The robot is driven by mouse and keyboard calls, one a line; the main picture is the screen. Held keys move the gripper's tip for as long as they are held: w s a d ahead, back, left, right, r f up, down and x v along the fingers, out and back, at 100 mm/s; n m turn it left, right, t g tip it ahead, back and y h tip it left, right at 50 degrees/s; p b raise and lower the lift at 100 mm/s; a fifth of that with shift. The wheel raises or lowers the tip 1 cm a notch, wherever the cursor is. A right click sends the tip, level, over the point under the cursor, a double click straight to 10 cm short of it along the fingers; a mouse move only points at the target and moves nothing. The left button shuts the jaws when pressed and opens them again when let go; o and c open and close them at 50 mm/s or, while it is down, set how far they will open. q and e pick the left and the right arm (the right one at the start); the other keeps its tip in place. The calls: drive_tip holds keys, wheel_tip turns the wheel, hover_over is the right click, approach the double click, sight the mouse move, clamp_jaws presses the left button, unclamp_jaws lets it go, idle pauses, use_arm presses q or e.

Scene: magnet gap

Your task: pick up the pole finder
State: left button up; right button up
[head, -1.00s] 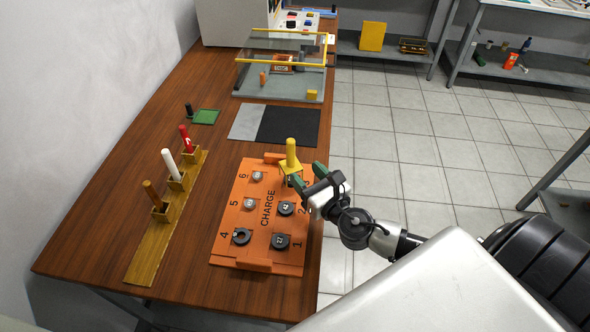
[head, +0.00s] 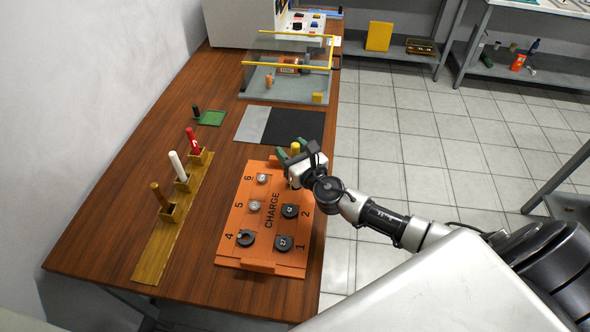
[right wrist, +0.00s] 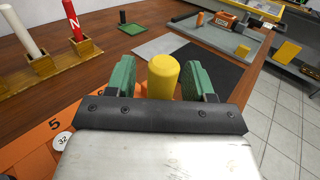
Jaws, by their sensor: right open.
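No label shows which thing is the pole finder. A yellow handle (head: 295,147) stands upright at the far right end of the orange CHARGE board (head: 235,225); its base is hidden in both current views. My right gripper (head: 291,150) is open there. In the right wrist view, its green fingers stand on either side of the yellow handle (right wrist: 163,78), with a small gap on each side. A red stick with a white N (right wrist: 72,20) stands in a wooden holder. My left gripper is not in view.
Round numbered pieces sit on the board. Beyond lie a grey and black mat (head: 295,126), a green pad (head: 212,118) and a yellow-railed grey stand (head: 285,89).

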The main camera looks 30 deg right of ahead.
clamp_jaws()
idle(0.3)
drive_tip(key=shift+r, duration=0.1)
wheel_tip(320, 180, up, 4)
drive_tip(key=shift+f+p, duration=0.1)
drive_tip(key=shift+p, duration=0.8)
drive_tip(key=s+d+r+p, duration=0.4)
drive_tip(key=s+d+r, duration=0.2)
drive_tip(key=d+r, duration=0.4)
wheel_tip(320, 180, up, 3)
drive_tip(key=shift+s+r, duration=0.1)
drive_tip(key=shift+s, duration=0.05)
drive_tip(key=shift+a, duration=0.1)
